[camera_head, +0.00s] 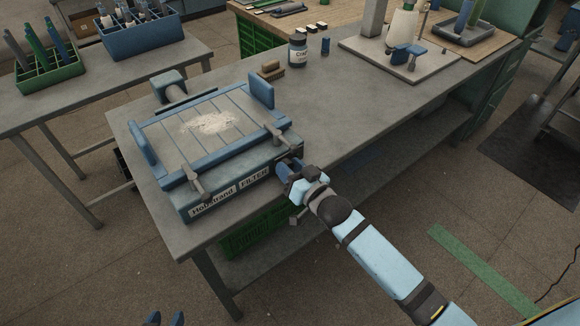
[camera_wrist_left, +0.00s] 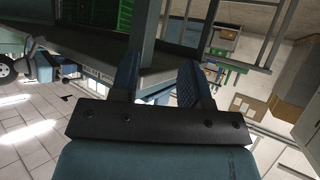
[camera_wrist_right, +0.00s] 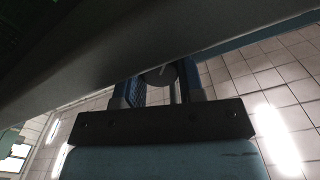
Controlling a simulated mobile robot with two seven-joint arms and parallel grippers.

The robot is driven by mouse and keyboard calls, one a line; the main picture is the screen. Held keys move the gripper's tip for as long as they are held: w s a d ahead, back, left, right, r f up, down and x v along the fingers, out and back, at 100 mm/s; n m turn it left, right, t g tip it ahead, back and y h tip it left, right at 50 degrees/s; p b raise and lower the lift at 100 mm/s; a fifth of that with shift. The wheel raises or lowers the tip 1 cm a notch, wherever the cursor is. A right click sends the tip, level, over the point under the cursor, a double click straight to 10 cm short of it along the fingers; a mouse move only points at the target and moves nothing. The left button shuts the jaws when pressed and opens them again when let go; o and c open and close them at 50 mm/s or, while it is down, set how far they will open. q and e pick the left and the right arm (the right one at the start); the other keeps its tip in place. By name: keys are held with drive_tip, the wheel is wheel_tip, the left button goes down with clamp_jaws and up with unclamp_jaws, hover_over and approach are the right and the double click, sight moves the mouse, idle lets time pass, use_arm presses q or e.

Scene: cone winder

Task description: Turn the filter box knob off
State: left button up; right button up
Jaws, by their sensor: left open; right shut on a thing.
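The filter box (camera_head: 215,197) is a blue-grey box with a slatted top and a white label reading "FILTER" on its front, near the left end of the grey workbench. My right gripper (camera_head: 288,169) is at the box's front right corner, shut on the knob. In the right wrist view the knob (camera_wrist_right: 158,76) is a dark round disc with a light line, between the two blue fingers. In the head view the gripper hides the knob. My left gripper (camera_head: 165,320) is open and empty at the bottom edge, apart from the bench; its fingers (camera_wrist_left: 163,85) show in the left wrist view.
A pile of pale dust (camera_head: 208,123) lies on the slats. Two clamp-like handles (camera_head: 194,180) stick out at the box front. The bench's middle is clear.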

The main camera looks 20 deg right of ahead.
drive_tip(key=shift+r+n+p, duration=0.15)
drive_tip(key=shift+n+p, duration=0.65)
drive_tip(key=shift+n, duration=0.2)
drive_tip(key=shift+n+p, duration=0.55)
drive_tip(key=shift+n, duration=0.15)
drive_tip(key=n+p, duration=0.1)
drive_tip(key=n, duration=0.2)
drive_tip(key=shift+n+p, duration=0.35)
drive_tip(key=shift+n, duration=0.05)
use_arm(q)
drive_tip(key=shift+s+a+r+n, duration=0.15)
drive_tip(key=shift+r+n, duration=0.15)
drive_tip(key=shift+r, duration=0.75)
use_arm(e)
drive_tip(key=shift+n, duration=0.8)
use_arm(q)
drive_tip(key=shift+a+f, duration=0.1)
drive_tip(key=shift+a, duration=0.05)
use_arm(e)
drive_tip(key=o, duration=0.9)
drive_tip(key=shift+a, duration=0.1)
drive_tip(key=shift+f, duration=0.2)
use_arm(q)
drive_tip(key=shift+p, duration=0.3)
use_arm(e)
drive_tip(key=shift+s, duration=0.1)
